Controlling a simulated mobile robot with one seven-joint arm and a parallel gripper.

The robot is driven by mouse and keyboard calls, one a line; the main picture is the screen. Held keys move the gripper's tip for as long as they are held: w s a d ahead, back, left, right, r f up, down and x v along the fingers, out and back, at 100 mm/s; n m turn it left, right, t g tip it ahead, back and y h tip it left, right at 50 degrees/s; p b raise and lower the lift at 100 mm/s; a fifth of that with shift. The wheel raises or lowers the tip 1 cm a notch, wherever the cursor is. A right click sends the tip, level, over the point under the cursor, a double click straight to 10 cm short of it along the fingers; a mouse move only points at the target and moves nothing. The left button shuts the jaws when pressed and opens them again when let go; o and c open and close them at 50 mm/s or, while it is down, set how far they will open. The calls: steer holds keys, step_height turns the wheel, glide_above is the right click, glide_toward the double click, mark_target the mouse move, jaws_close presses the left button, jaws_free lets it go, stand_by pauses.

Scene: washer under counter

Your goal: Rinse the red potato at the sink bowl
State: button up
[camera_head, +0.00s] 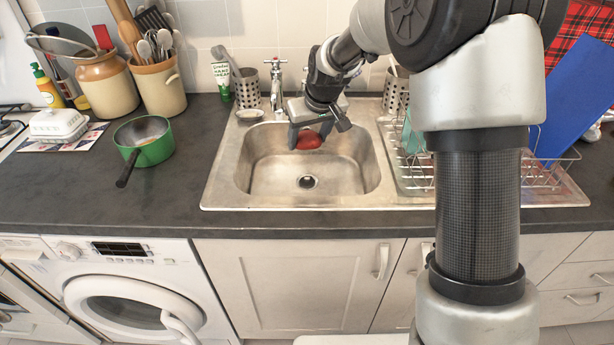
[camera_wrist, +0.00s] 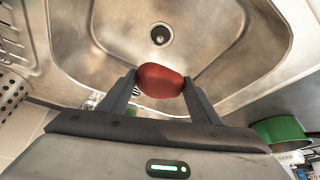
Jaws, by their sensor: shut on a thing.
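The red potato (camera_head: 309,140) is held between the two fingers of my gripper (camera_head: 308,132), over the back part of the sink bowl (camera_head: 268,172). In the wrist view the potato (camera_wrist: 160,80) sits crosswise between the fingertips of my gripper (camera_wrist: 160,84), with a finger at each end. The steel bowl (camera_wrist: 215,45) lies beyond it, with the round drain (camera_wrist: 159,34) in view. The chrome tap (camera_head: 277,85) stands behind the bowl, left of my gripper. I cannot tell whether water is running.
A dish rack (camera_head: 420,170) stands right of the bowl, partly behind my arm. A green saucepan (camera_head: 144,140) and utensil crocks (camera_head: 158,87) are on the dark counter at left. A small dish (camera_head: 250,114) sits at the sink's back left corner. The bowl's front is clear.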

mark_target(306, 132)
steer(key=shift+r+p, duration=1.05)
steer(key=shift+r, duration=0.85)
stand_by(0.7)
steer(key=shift+r+p, duration=1.35)
steer(key=shift+r, duration=0.7)
